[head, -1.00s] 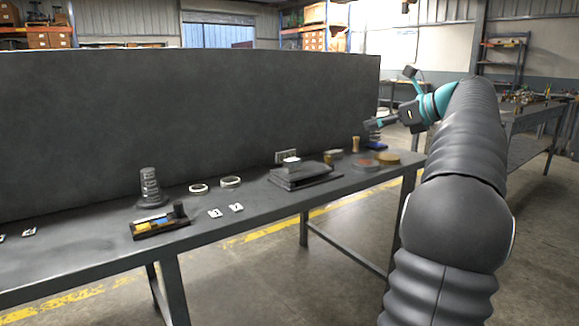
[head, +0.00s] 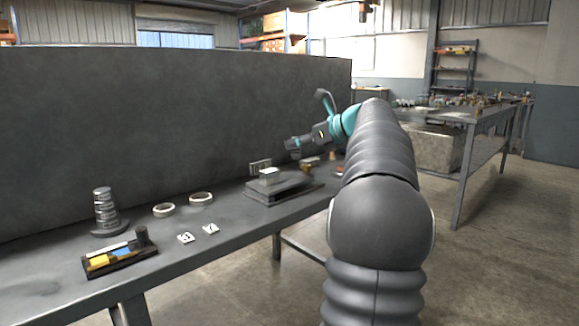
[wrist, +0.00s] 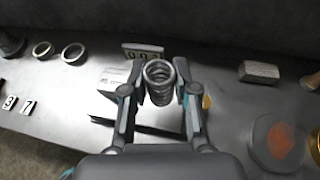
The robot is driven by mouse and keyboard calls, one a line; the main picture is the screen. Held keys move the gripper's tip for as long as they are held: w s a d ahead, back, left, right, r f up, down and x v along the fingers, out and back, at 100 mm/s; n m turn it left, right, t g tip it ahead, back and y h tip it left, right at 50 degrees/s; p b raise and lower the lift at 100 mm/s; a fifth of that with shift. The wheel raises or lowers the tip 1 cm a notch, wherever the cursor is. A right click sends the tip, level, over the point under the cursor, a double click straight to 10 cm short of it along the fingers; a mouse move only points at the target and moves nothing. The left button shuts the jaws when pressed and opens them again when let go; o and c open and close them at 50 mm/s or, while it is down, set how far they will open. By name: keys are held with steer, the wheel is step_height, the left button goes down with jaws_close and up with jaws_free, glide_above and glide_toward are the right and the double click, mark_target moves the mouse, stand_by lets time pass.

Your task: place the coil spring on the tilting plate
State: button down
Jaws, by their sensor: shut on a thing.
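My gripper (wrist: 160,92) is shut on the coil spring (wrist: 159,82), a grey metal spring held upright between the two fingers in the wrist view. In the head view my gripper (head: 290,146) is above the back of the bench, over the right part of a dark stacked plate device (head: 292,187), which looks like the tilting plate. A white block (head: 269,175) sits on that device. In the wrist view the device is partly hidden behind the spring and fingers. The spring is apart from the plate; its exact height is unclear.
A number display (wrist: 143,51) stands behind the plate. Two pale rings (head: 201,198), number tags (head: 186,238), a dark ribbed stack (head: 105,210) and a tray (head: 120,258) lie left. A grey block (wrist: 260,72) and round orange-topped disc (wrist: 278,142) lie right. A tall dark panel backs the bench.

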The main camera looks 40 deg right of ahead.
mark_target(299, 158)
steer(key=shift+w+a+f, duration=0.65)
steer(key=shift+w+f, duration=0.05)
steer(key=shift+w, duration=0.2)
steer(key=shift+f+b, duration=0.65)
steer(key=shift+f, duration=1.35)
steer(key=c, duration=0.9)
jaws_free()
steer(key=shift+f, duration=0.1)
steer(key=shift+s+d+r, duration=0.1)
steer(key=shift+s+r, duration=0.05)
steer(key=shift+r, duration=0.05)
steer(key=p+v, duration=0.1)
steer(key=v, duration=1)
steer(key=shift+s+d, duration=0.1)
steer(key=shift+s, duration=0.25)
